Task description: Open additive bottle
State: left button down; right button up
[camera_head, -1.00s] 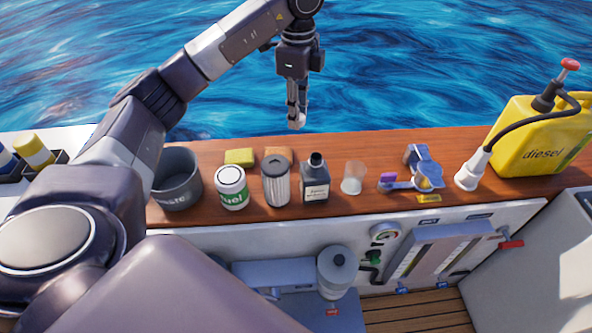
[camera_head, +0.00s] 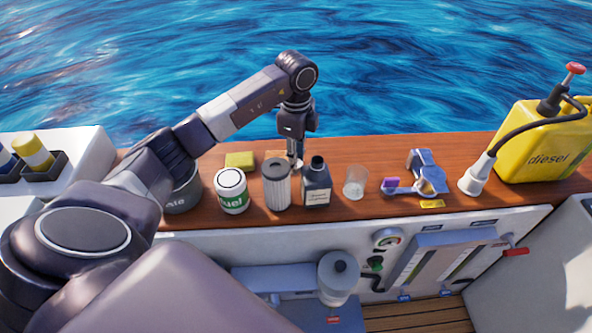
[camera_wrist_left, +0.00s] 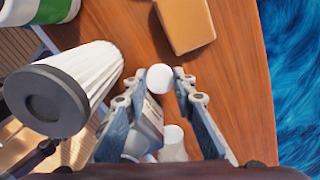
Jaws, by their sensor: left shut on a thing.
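The additive bottle (camera_head: 316,184) stands upright on the wooden counter, with a dark body, a pale label and a dark neck. No white cap shows on its neck. My left gripper (camera_head: 295,160) points down just behind and left of the bottle, close to the counter. In the left wrist view it is shut on a small round white cap (camera_wrist_left: 160,78), between its fingertips (camera_wrist_left: 168,82). The bottle (camera_wrist_left: 146,128) is partly hidden by a finger there. Whether the cap touches the counter I cannot tell. My right gripper is not in view.
A pleated filter (camera_head: 276,186) stands left of the bottle and a clear glass (camera_head: 355,183) right of it. A diesel canister (camera_head: 545,148) stands far right.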

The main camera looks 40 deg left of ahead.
aim_at(296, 179)
pick_arm(q)
notch_tip(296, 179, down, 4)
jog(key=shift+f, duration=0.25)
jog(key=shift+f, duration=0.2)
jog(key=c, duration=1.6)
grip_release()
jog(key=shift+r, duration=0.25)
notch_tip(296, 179, up, 12)
jog(key=shift+b, duration=0.4)
